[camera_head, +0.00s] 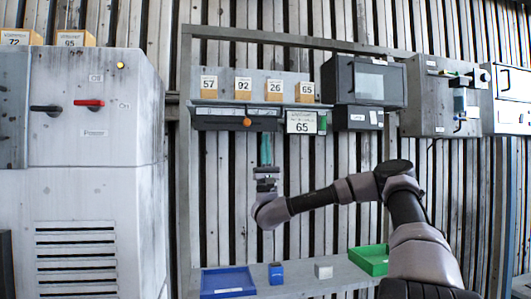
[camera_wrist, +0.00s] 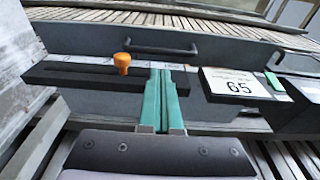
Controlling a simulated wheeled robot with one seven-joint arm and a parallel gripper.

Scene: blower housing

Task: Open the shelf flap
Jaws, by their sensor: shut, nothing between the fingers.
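A dark grey front panel (camera_wrist: 90,40) with a black bar handle (camera_wrist: 160,47) fills the wrist view; it appears to be the shelf flap. Below the handle is a black slotted strip with an orange knob (camera_wrist: 122,62). In the head view the dark strip (camera_head: 215,124) and the orange knob (camera_head: 247,121) sit under the shelf (camera_head: 225,103). My gripper (camera_head: 265,137) points upward just below the strip, right of the knob. In the wrist view its green fingers (camera_wrist: 161,75) are together and empty, overlapping the strip. I cannot tell whether they touch it.
Several numbered boxes (camera_head: 243,88) stand on the shelf. A white "65" sign (camera_head: 301,123) hangs right of my fingers. A dark windowed box (camera_head: 365,82) is further right. Below are a blue tray (camera_head: 228,283), a green tray (camera_head: 370,260) and small boxes. A tall grey cabinet (camera_head: 95,150) stands left.

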